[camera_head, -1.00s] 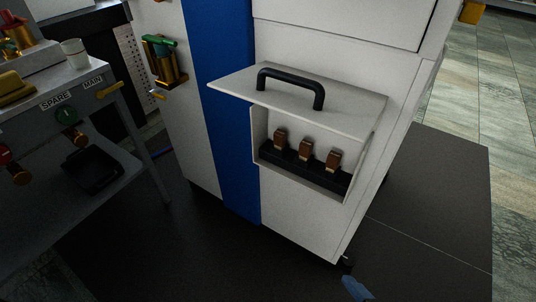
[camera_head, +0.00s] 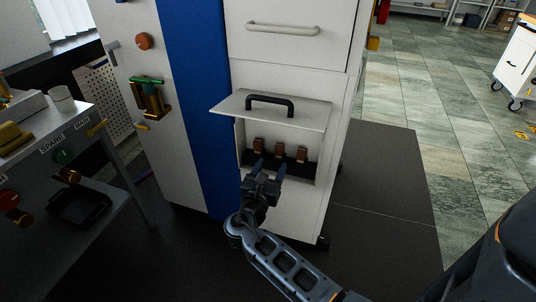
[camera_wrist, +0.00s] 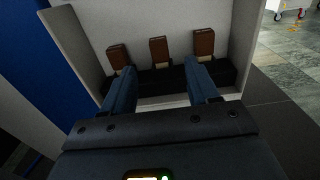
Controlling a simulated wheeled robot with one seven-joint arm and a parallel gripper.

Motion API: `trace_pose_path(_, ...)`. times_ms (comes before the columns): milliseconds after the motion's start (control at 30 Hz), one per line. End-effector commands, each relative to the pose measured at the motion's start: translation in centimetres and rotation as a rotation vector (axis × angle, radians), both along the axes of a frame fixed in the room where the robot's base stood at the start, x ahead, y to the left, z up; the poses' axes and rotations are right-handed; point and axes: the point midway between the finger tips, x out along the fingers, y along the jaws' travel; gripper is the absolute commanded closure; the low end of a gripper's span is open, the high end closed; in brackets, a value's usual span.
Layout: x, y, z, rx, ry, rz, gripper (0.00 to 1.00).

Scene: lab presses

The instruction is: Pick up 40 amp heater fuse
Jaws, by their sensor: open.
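Three brown fuses stand upright in a row in a black holder inside an open compartment of the white cabinet. In the wrist view they are the left fuse (camera_wrist: 118,57), the middle fuse (camera_wrist: 159,51) and the right fuse (camera_wrist: 204,43). The head view shows the left (camera_head: 258,145), middle (camera_head: 279,151) and right (camera_head: 302,155) fuses too. No rating is readable on any of them. My gripper (camera_head: 268,168) is open and empty in front of the compartment. In the wrist view its fingers (camera_wrist: 158,80) point at the row, one on each side of the middle fuse, apart from it.
The compartment's lid (camera_head: 305,112), with a black handle, is raised above the fuses. The compartment's side walls stand close on both sides. A grey bench (camera_head: 120,165) with a black tray (camera_head: 80,208) and a white cup (camera_head: 62,97) is at left.

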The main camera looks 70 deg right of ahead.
Motion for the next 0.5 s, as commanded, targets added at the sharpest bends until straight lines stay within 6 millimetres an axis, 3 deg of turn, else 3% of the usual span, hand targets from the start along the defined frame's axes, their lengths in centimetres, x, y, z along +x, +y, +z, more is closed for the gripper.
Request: trace_pose_path(500, 0.6, -6.1, 0.4, 0.000, -0.002, -0.001, 0.40)
